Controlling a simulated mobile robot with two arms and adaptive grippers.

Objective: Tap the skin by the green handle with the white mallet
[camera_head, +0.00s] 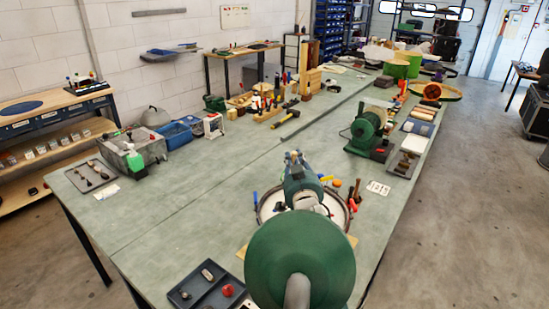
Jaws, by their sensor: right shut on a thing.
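A round drum with a white skin (270,209) and a dark rim lies on the bench in the lower middle. Coloured handles sit around its rim: a blue handle (255,198) at the left, a yellow handle (327,179) at the back right and a red handle (352,205) at the right. A small green handle (320,175) seems to show beside the yellow one. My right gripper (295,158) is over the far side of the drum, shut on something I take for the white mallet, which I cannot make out. My arm hides much of the skin. My left gripper is not in view.
A dark tray (186,296) with small parts lies front left of the drum. A green machine (368,131) stands behind right, near a white card (379,188). A grey tray (77,184) and a metal box (148,146) stand far left. The bench left of the drum is clear.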

